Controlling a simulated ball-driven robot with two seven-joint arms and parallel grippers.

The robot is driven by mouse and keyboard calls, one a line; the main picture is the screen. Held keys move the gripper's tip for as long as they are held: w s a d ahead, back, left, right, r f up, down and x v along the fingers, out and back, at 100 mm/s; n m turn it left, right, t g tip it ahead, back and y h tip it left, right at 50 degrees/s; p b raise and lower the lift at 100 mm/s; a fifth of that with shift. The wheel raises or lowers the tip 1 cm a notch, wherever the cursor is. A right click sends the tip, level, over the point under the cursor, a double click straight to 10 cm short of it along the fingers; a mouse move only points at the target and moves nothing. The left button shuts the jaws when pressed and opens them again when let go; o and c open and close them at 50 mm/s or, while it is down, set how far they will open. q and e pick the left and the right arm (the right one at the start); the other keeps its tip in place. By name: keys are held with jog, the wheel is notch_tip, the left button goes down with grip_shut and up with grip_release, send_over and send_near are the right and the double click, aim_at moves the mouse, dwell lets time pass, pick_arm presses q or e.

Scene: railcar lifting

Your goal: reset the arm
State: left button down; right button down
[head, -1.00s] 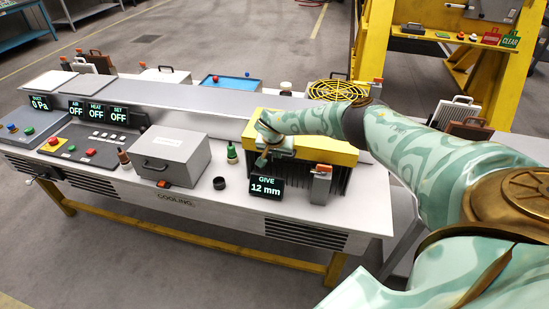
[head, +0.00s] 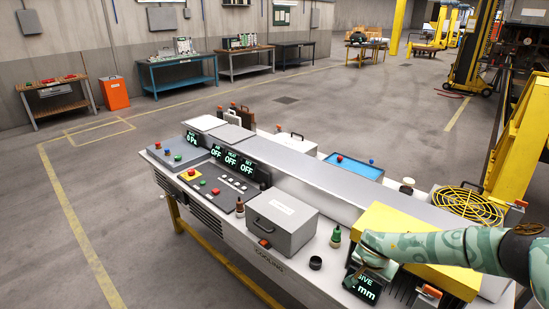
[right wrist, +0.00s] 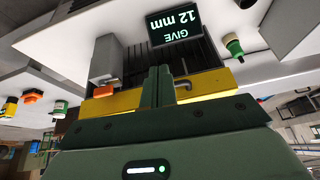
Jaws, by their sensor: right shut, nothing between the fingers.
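My right gripper (head: 368,268) comes in from the right of the head view, in front of the yellow-topped block (head: 400,219) on the bench. It partly covers the small display (head: 357,290). In the right wrist view the gripper's fingers (right wrist: 158,88) are together with nothing between them. Beyond them are the block's yellow edge (right wrist: 207,84) and a small grey hook (right wrist: 182,85), and the display (right wrist: 176,26) reads GIVE 12 mm upside down. I cannot tell whether the fingers touch the block. My left gripper is not in view.
On the bench (head: 265,240) stand a grey lidded box (head: 283,222), a green bottle (head: 336,238), a black cup (head: 315,263) and a control panel (head: 222,190). A yellow round grille (head: 465,204) and a blue tray (head: 353,168) lie behind.

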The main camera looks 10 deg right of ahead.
jog(key=w+a+f+m+t+y+b, duration=0.1)
jog(key=w+a+m+t+y+b, duration=0.35)
jog(key=a+m, duration=0.7)
jog(key=w+a+f+m+t+y+b, duration=0.15)
jog(key=w+a+m+y, duration=0.5)
jog(key=m, duration=0.95)
jog(key=s+d+f+m+t+h+b, duration=0.1)
jog(key=s+d+f+m+h, duration=0.25)
jog(key=f+m, duration=0.55)
jog(key=s+d+f+m+h+b, duration=0.25)
jog(key=s+f+m, duration=0.25)
jog(key=f+m, duration=0.4)
jog(key=s+d+f+m+g+h+b, duration=0.15)
jog(key=s+f+m, duration=0.25)
jog(key=s+f, duration=0.4)
jog(key=s+d+f+m+g+y+b, duration=0.1)
jog(key=s+d+f+m+g, duration=0.15)
jog(key=s+f, duration=0.6)
jog(key=s+a+f+m+g+b, duration=0.1)
jog(key=s+f, duration=0.3)
jog(key=s, duration=0.8)
jog(key=s+a+f+m+g+b, duration=0.1)
jog(key=s+f, duration=0.3)
jog(key=s, duration=0.7)
jog(key=s+a+f+m+g+b, duration=0.1)
jog(key=s+f+m+g, duration=0.2)
jog(key=s, duration=0.9)
jog(key=shift+s+a+f+m+g+b, duration=0.2)
jog(key=shift+s+f+m+g+b, duration=0.15)
jog(key=shift+f, duration=0.4)
